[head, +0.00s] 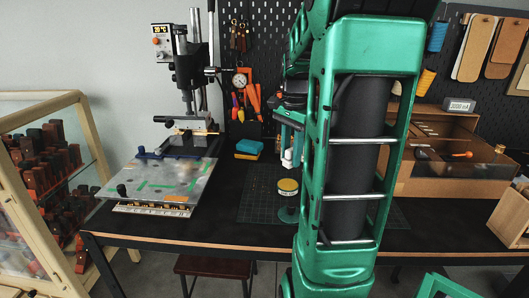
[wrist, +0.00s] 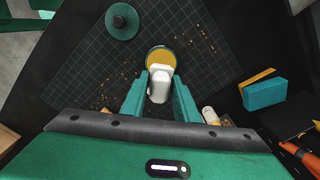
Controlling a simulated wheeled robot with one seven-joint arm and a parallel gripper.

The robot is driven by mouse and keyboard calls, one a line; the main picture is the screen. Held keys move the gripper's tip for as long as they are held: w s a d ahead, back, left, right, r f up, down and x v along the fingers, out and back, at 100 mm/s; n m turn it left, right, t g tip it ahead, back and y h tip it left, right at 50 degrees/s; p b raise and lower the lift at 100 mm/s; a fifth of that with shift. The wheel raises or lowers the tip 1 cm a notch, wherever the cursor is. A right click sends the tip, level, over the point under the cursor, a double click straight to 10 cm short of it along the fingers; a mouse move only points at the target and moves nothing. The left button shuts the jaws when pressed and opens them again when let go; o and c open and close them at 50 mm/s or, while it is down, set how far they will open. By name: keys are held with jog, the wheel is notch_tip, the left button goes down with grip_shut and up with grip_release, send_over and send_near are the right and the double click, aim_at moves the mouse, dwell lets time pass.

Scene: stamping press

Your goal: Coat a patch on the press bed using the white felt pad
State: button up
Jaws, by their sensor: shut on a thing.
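My gripper (wrist: 160,82) is shut on the white felt pad (wrist: 159,88), a rounded white block between its green fingers. In the head view the pad (head: 288,160) shows partly behind my arm, above and apart from a round tin (head: 288,187) with a yellow top. In the wrist view the pad overlaps the near side of this tin (wrist: 158,54). The pad's lower face is hidden. The press (head: 186,75) stands at the left; its grey bed plate (head: 150,182) bears green marks and an orange label.
A teal and yellow sponge (head: 248,148) lies behind. A small white bottle (wrist: 209,115) is near my gripper. A wooden case (head: 455,160) stands at right.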

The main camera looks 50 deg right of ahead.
jog(key=shift+w+a+f, duration=0.1)
jog(key=shift+w+a, duration=0.1)
dwell(0.3)
send_over(287, 184)
jog(key=shift+d+f, duration=0.1)
jog(key=shift+f, duration=2.85)
jog(key=shift+f, duration=0.55)
jog(key=shift+r, duration=3.6)
